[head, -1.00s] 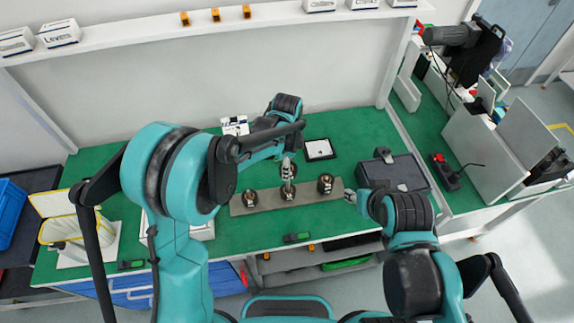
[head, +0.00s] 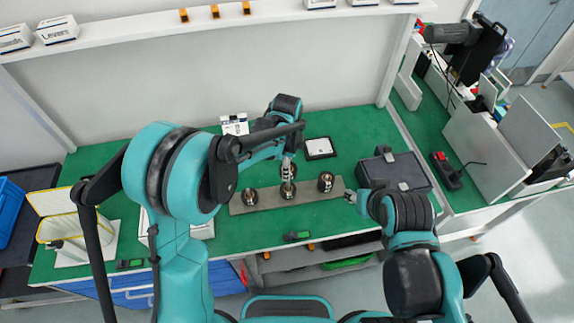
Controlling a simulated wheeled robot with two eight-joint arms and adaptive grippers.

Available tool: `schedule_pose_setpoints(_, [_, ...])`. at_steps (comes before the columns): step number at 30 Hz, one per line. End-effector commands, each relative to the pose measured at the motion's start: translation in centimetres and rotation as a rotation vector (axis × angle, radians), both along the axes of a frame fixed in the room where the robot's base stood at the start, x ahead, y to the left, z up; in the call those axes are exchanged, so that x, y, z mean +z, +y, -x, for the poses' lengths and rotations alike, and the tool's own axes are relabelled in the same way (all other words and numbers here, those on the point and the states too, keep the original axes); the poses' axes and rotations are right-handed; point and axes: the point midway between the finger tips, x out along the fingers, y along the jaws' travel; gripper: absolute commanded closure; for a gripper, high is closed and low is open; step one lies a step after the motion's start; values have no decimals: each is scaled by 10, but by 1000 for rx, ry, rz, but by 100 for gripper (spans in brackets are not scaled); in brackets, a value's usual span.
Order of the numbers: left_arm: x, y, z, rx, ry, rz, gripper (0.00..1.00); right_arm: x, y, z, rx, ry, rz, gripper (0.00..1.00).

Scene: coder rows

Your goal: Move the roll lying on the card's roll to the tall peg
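A grey board (head: 308,197) lies on the green bench with three dark round stands in a row. The left stand (head: 249,196) and right stand (head: 326,182) each carry a small metallic piece. The middle stand (head: 288,191) has a taller metallic piece above it. My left gripper (head: 287,172) points down directly over the middle stand; its fingers blend with the metal there, so its grip is unclear. A white card with a dark border (head: 320,148) lies behind the board. My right gripper (head: 350,196) is at the board's right end, too small to read.
A dark case (head: 395,172) stands right of the board. A small white box (head: 235,125) is behind my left arm. A yellow-rimmed bin (head: 62,229) stands at the left. A small dark green device (head: 297,236) lies near the front edge. Green bench in front of the board is mostly clear.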

Motion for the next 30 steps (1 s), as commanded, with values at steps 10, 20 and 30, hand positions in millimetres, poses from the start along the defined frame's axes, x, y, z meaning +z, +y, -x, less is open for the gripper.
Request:
schedule_pose_setpoints(10, [-6, 0, 0, 0, 0, 0, 80, -5, 0, 0, 0, 0, 0, 60])
schedule_pose_setpoints(20, [-11, 0, 0, 0, 0, 0, 80, -9, 0, 0, 0, 0, 0, 60])
schedule_pose_setpoints(30, [-16, 0, 0, 0, 0, 0, 80, -13, 0, 0, 0, 0, 0, 60])
